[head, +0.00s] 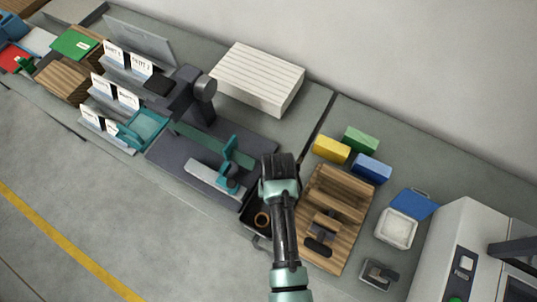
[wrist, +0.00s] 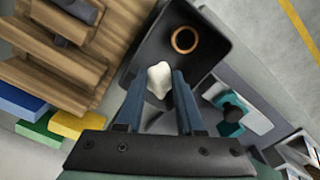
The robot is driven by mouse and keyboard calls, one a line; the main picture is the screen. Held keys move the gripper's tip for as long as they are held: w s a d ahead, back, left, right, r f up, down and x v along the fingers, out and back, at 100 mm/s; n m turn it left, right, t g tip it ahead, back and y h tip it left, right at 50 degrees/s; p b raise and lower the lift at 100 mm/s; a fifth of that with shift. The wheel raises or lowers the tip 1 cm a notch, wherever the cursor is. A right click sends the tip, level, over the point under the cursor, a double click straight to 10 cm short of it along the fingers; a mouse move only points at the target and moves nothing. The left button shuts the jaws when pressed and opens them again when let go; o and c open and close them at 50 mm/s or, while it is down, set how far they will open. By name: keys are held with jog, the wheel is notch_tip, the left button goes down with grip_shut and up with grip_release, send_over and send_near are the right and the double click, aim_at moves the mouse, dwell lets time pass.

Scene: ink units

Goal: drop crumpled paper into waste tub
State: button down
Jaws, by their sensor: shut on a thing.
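In the wrist view, a small white crumpled paper (wrist: 158,78) sits between the two fingertips of my gripper (wrist: 160,92), which is shut on it. Behind the paper is a dark open tub (wrist: 217,46) with a brown ring (wrist: 184,40) inside. I cannot tell how far the paper is from the tub floor. In the head view, my gripper (head: 279,172) points down at the back end of the dark tub (head: 250,222), and my arm covers part of the tub. The paper is hidden there. No tub is labelled as waste.
A wooden stepped rack (head: 346,205) stands just right of the tub. Yellow (head: 331,149), green (head: 361,139) and blue (head: 371,169) blocks lie behind it. A white container (head: 396,229) is farther right. A grey mat with a teal device (head: 230,170) lies left.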

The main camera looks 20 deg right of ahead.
jog(key=shift+f+b, duration=0.5)
jog(key=shift+f, duration=0.45)
jog(key=shift+s+f+b, duration=0.1)
jog(key=shift+f+b, duration=0.6)
jog(key=shift+b, duration=0.1)
jog(key=shift+c, duration=2.2)
grip_release()
jog(key=shift+r, duration=0.1)
notch_tip(320, 180, up, 13)
jog(key=shift+f+b, duration=0.1)
jog(key=shift+b, duration=0.45)
